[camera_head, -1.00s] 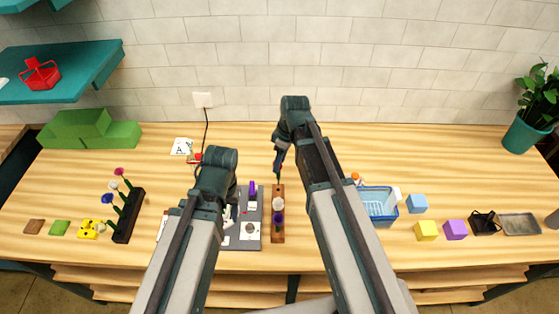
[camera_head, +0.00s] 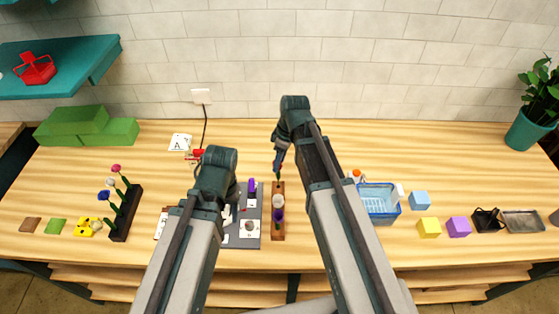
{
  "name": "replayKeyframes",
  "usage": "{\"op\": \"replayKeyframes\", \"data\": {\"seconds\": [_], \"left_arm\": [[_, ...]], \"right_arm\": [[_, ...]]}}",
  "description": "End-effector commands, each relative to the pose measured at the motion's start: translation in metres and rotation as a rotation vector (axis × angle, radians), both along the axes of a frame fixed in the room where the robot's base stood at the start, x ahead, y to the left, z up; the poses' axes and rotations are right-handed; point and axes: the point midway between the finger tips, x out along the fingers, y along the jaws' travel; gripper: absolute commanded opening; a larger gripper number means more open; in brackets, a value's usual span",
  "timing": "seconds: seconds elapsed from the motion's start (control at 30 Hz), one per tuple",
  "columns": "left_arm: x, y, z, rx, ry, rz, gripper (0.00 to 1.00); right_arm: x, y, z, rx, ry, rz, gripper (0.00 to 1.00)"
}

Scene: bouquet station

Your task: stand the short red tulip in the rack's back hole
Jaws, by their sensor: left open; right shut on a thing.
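A narrow brown rack (camera_head: 278,228) stands near the middle of the table, with a white bloom (camera_head: 278,201) and a purple bloom (camera_head: 277,216) in it. My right gripper (camera_head: 279,168) is shut over the rack's back end. A thin green stem (camera_head: 278,178) shows below its fingers, reaching down to about the back end of the rack. The red head of the tulip is not visible behind the gripper. I cannot tell whether the stem is in the back hole. My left gripper (camera_head: 229,196) is open, low beside the grey mat and partly hidden by my arm.
A grey mat (camera_head: 245,241) with small items lies left of the rack. A dark rack (camera_head: 128,215) with pink, white and blue flowers stands further left. A blue basket (camera_head: 380,209) and several coloured blocks are at the right.

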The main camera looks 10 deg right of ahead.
Motion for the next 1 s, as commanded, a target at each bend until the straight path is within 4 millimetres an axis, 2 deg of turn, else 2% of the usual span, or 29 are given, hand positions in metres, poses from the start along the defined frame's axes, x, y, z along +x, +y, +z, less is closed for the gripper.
{"op": "replayKeyframes", "data": {"seconds": [1.0], "left_arm": [[-0.0001, 0.0, -0.0045, 0.0, 0.0, 0.0, 0.5]], "right_arm": [[-0.0011, 0.0005, -0.0045, 0.0, 0.0, 0.0, 0.2]]}}
